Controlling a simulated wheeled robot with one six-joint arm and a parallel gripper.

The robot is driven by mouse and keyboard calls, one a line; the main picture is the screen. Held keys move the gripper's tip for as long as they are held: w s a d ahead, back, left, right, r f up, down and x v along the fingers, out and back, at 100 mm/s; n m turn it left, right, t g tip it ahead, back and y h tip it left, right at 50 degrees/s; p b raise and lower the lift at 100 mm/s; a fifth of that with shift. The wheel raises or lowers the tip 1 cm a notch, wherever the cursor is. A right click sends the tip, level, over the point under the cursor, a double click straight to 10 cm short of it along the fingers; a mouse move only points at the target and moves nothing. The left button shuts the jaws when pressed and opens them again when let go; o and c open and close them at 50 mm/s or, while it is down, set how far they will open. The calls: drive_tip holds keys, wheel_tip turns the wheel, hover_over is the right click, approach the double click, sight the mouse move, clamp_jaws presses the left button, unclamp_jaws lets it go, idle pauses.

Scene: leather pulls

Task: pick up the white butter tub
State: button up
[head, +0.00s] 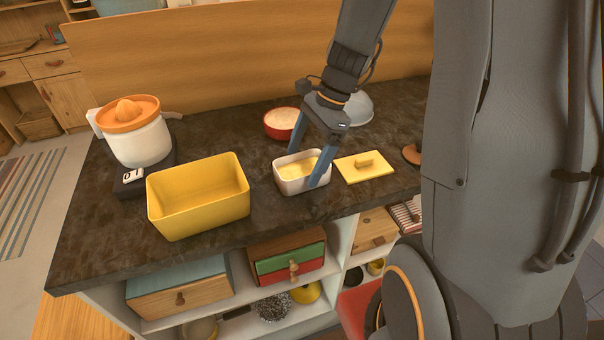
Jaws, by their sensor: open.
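The white butter tub (293,186) stands upright on the dark stone counter (110,230), with pale yellow butter (297,169) inside. My gripper (306,171) is open and reaches down at the tub. One blue-grey finger shows over the tub's right part and the other at its far left side. I cannot tell whether either finger touches the tub. The fingers hide part of its rim and contents. A flat yellow lid with a knob (364,167) lies on the counter just right of the tub.
A large yellow bin (198,212) stands close left of the tub. A red bowl with pale contents (281,123) and a grey bowl (360,108) stand behind. A citrus juicer (138,137) stands at the far left. The wooden back panel (200,62) bounds the counter.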

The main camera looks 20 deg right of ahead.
drive_tip(key=shift+f, duration=0.25)
idle(0.5)
drive_tip(key=shift+c, duration=0.4)
drive_tip(key=c, duration=1.7)
drive_tip(key=shift+r, duration=0.1)
